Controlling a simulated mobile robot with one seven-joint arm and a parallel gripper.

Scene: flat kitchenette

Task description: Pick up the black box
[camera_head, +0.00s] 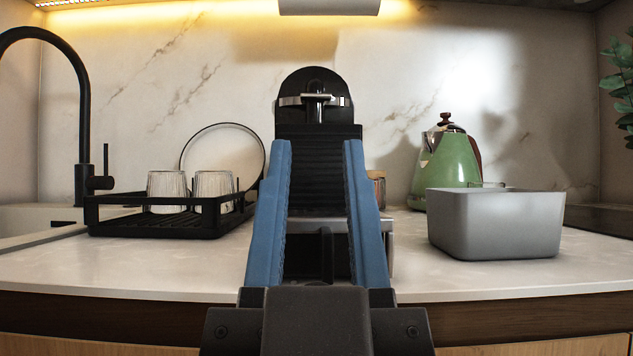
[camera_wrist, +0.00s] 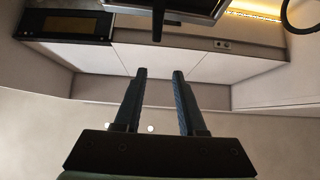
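My gripper (camera_head: 317,148) has two blue fingers, spread apart and empty, in the middle of the head view. It also shows open in the wrist view (camera_wrist: 160,72). I see no box that is clearly black. An open-topped grey box (camera_head: 495,228) stands upright on the counter to the right of my gripper, apart from it. A black coffee machine (camera_head: 316,98) stands behind my fingers, which partly hide it. The wrist view shows no box on a counter between the fingers.
A black dish rack (camera_head: 155,222) with glasses (camera_head: 213,184) and a round plate (camera_head: 222,150) stands left, near the sink and black tap (camera_head: 83,110). A green kettle (camera_head: 449,165) is behind the grey box. The pale counter (camera_head: 130,272) is clear at the front.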

